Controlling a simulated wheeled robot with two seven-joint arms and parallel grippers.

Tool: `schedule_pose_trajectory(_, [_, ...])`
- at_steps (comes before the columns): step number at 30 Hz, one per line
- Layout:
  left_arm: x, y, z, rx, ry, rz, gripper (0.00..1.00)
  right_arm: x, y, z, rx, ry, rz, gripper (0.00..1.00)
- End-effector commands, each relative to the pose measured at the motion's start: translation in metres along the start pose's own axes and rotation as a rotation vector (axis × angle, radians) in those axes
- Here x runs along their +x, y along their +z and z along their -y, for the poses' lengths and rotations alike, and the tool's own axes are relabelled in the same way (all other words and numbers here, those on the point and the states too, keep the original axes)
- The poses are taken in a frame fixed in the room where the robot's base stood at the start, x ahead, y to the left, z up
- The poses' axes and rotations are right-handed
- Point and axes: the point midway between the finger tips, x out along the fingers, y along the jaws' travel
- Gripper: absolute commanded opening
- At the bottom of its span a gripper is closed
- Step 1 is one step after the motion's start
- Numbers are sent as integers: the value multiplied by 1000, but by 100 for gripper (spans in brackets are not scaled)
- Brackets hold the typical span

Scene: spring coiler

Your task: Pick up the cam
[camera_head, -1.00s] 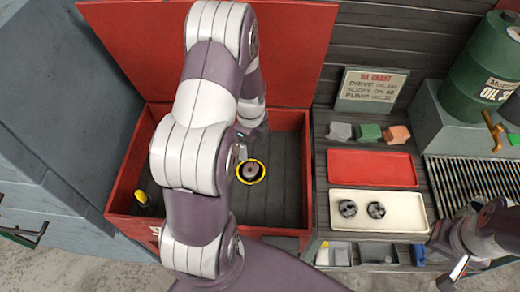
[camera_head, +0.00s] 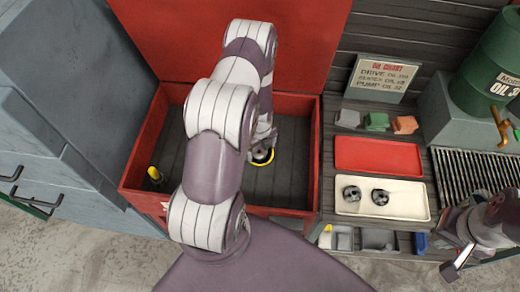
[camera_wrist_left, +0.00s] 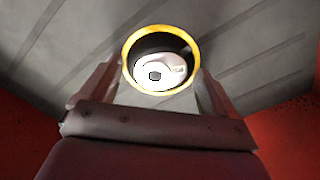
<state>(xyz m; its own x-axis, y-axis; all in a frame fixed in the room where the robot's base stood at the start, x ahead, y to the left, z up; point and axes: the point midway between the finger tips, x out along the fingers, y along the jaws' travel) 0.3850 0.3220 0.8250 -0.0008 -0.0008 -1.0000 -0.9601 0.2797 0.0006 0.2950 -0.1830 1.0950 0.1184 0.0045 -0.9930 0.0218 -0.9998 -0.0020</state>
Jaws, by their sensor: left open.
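The cam (camera_wrist_left: 160,72), a pale metal disc with a dark hole, sits inside a yellow-rimmed dark ring (camera_wrist_left: 128,52) in the left wrist view. In the head view, the cam (camera_head: 261,154) and its yellow ring (camera_head: 262,168) are on the floor of the open red chest. My left gripper (camera_wrist_left: 155,92) is open, with one finger on each side of the ring's near part; I cannot tell whether they touch it. In the head view, my left gripper (camera_head: 264,138) is just above the cam, partly hidden by my arm. My right gripper (camera_head: 455,268) is at the lower right, away from the chest.
The red chest's walls (camera_head: 140,140) surround the cam, and its raised lid (camera_head: 310,45) stands behind. A yellow-topped item (camera_head: 155,173) is at its left. To the right are a red tray (camera_head: 380,155) and a cream tray (camera_head: 410,200) holding two dark round parts.

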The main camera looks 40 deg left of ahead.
Motion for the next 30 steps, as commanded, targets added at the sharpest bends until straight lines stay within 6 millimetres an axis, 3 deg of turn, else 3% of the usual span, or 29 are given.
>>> schedule_pose_trajectory(6, [2, 0, 1, 0, -2, 1, 90, 0, 0, 0, 0, 0, 0, 0])
schedule_pose_trajectory(12, [2, 0, 1, 0, -1, 1, 25, 0, 0, 0, 0, 0, 0, 0])
schedule_pose_trajectory(14, [1, 0, 1, 0, -2, 1, 17, 0, 0, 0, 0, 0, 0, 0])
schedule_pose_trajectory(23, [-3, 0, 1, 0, -2, 1, 17, 2, 0, 0, 0, 0, 0, 0])
schedule_pose_trajectory(30, [-41, -1, 2, 2, -5, 4, 17, 13, 2, 0, 0, 0, 0, 0])
